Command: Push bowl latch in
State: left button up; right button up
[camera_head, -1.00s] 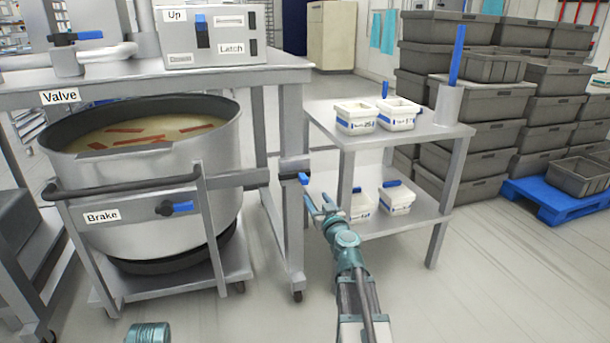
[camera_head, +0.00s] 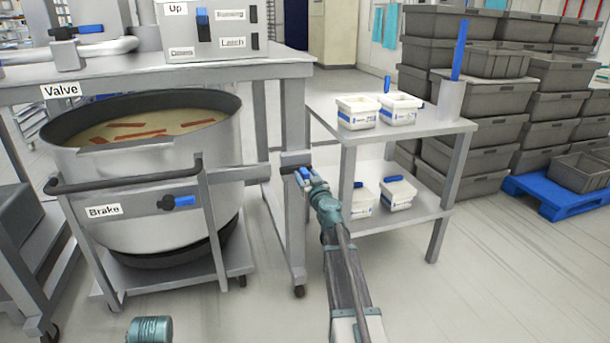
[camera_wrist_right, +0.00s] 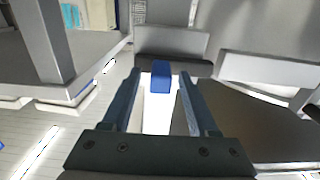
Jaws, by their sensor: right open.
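The bowl latch is a small blue handle (camera_head: 302,174) on a dark block on the table leg, at the end of the grey bar beside the big steel bowl (camera_head: 165,215). The bowl holds soup and stands in a wheeled frame. My right gripper (camera_head: 309,182) is open at the latch. In the right wrist view the blue latch (camera_wrist_right: 161,78) sits between the tips of the two open fingers (camera_wrist_right: 160,92). I cannot tell whether a finger touches it. My left gripper is out of view.
A steel side table (camera_head: 425,128) with white tubs stands just right of my right gripper. A blue brake handle (camera_head: 184,201) is on the bowl frame. A control box (camera_head: 208,28) sits on the table above. Grey crates (camera_head: 480,160) are stacked at the right.

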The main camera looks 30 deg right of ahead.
jog(key=shift+w+d, duration=0.15)
jog(key=shift+w, duration=0.55)
jog(key=shift+c, duration=0.3)
grip_shut()
dwell(0.6)
